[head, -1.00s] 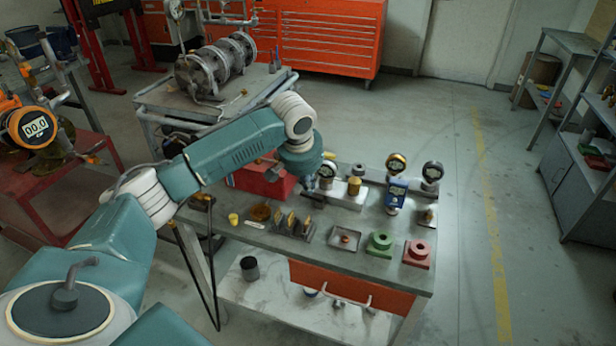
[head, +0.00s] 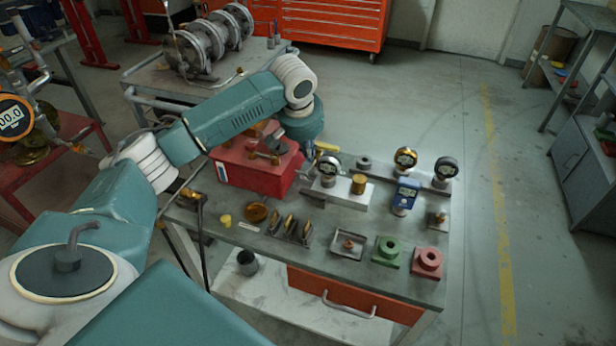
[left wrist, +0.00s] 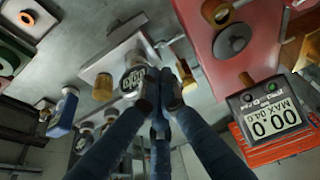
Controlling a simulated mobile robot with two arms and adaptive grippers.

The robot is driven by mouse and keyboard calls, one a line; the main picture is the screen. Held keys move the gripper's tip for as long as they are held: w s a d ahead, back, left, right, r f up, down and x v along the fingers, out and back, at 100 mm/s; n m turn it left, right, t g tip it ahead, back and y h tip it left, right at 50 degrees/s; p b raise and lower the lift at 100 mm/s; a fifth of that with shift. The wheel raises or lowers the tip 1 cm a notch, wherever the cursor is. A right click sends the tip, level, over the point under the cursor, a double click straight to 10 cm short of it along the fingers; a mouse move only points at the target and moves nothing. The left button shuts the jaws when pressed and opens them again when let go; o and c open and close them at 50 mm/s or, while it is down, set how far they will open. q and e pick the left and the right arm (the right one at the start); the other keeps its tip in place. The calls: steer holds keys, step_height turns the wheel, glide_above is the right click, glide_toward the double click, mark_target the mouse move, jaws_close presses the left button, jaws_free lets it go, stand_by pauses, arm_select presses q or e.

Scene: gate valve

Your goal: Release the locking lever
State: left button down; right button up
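I cannot make out a clear locking lever. A red block with metal fittings on top (head: 258,165) stands on the near bench, below and behind my left forearm. It also shows in the left wrist view (left wrist: 222,72). A yellow bar-like part (head: 326,147) sticks out just right of my left wrist. My left gripper (head: 308,148) hangs above the bench's back edge, partly hidden by my arm in the head view. In the left wrist view its dark fingers (left wrist: 160,92) come together at the tips, with nothing seen held. My right gripper is not in view.
Gauges on a pale block (head: 330,172), a blue meter (head: 404,195), a green flanged block (head: 387,252) and a red one (head: 427,262) crowd the bench (head: 300,262). A cart with a large grey valve assembly (head: 205,48) stands behind.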

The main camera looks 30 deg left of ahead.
mark_target(313, 195)
arm_select(q)
steer(key=p+x, duration=0.1)
steer(key=x, duration=0.9)
steer(key=shift+s+a+p, duration=0.1)
steer(key=shift+s+p, duration=0.15)
steer(key=shift+p, duration=0.1)
steer(key=s, duration=0.1)
steer(key=s+p, duration=0.1)
steer(key=shift+s+d, duration=0.35)
steer(key=shift+s+d+f, duration=0.1)
steer(key=shift+s, duration=0.25)
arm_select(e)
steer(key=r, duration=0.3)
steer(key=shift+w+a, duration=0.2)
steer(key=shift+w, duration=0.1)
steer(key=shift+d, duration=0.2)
arm_select(q)
steer(key=shift+d, duration=0.1)
